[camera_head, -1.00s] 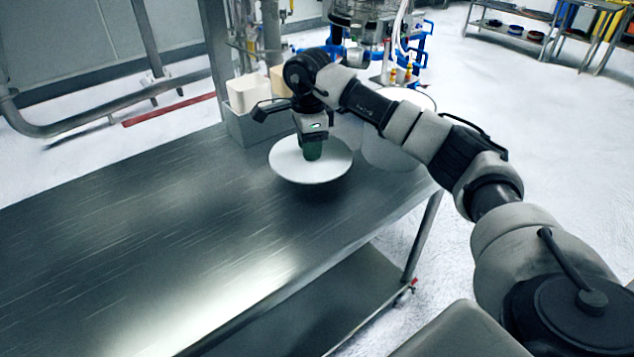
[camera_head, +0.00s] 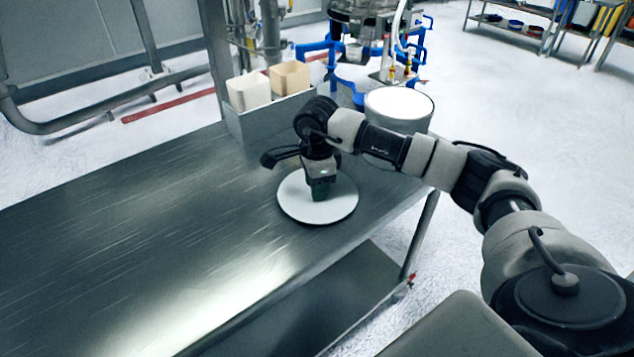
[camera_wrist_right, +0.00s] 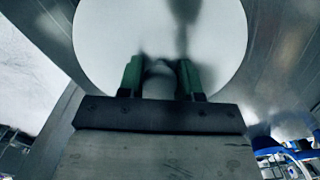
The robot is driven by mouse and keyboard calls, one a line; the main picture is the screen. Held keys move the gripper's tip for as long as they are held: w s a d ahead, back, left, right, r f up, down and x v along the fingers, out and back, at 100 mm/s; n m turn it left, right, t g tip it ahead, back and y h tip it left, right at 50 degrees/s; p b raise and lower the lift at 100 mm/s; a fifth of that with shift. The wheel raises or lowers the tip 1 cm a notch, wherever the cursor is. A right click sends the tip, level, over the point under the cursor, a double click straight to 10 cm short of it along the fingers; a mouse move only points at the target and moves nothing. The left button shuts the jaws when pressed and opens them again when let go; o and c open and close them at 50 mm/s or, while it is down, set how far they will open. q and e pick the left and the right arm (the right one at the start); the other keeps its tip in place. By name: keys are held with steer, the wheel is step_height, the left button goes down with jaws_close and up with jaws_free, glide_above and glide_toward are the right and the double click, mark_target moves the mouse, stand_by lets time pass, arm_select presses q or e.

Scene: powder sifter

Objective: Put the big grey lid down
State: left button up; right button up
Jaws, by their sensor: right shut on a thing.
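The big grey lid (camera_head: 304,208) is a round, pale disc at the right end of the metal table (camera_head: 150,240). It looks level and very close to the tabletop; I cannot tell whether it touches. My right gripper (camera_head: 320,193) is above the lid's middle. In the right wrist view the lid (camera_wrist_right: 105,40) fills the upper middle, and the green fingers of my right gripper (camera_wrist_right: 160,80) are shut on its small round knob (camera_wrist_right: 159,84). My left gripper is not in view.
A white-topped drum (camera_head: 398,103) stands just behind my right arm, beyond the table. A grey bin (camera_head: 270,122) at the table's back edge holds two beige containers (camera_head: 249,92). The left and middle of the table are clear.

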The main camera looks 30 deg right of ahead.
steer(key=o, duration=0.9)
steer(key=shift+f, duration=0.1)
steer(key=shift+r, duration=0.25)
step_height(320, 180, up, 12)
steer(key=shift+f+b, duration=0.15)
steer(key=shift+b, duration=0.45)
